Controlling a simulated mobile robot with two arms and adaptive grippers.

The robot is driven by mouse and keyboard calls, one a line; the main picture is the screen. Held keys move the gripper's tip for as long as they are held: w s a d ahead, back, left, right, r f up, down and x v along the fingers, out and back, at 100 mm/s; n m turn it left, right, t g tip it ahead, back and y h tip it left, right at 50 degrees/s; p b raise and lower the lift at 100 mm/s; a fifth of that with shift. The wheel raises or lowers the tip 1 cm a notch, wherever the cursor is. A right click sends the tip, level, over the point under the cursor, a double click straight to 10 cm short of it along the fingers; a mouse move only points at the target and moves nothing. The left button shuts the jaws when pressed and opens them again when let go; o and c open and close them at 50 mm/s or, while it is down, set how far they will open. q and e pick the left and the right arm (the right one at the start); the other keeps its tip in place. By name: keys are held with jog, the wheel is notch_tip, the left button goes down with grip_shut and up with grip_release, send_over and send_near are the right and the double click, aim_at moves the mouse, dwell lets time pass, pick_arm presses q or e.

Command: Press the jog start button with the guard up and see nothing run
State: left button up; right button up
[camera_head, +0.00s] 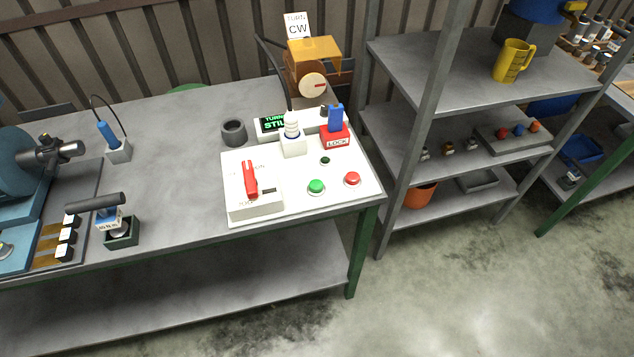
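A white control panel (290,205) lies on the workbench near its right end. A green button (316,186) and a red button (352,179) sit on its front right part, with nothing touching them. A red selector lever (250,180) stands on a box at the panel's left. A small dark green lamp or button (325,160) is behind the buttons. A display (273,123) shows green text like "TURN STIL", partly hidden. Behind it, a yellow guard (315,49) sits above a machine with a pale round disc (312,86); its exact position is hard to tell. Neither gripper is in view.
A red LOCK block with a blue part (335,118) and a white stacked post (292,127) stand on the panel. A dark ring (233,132) sits behind it. Blue machinery (20,170) fills the bench's left. Grey shelving (420,70) is at right.

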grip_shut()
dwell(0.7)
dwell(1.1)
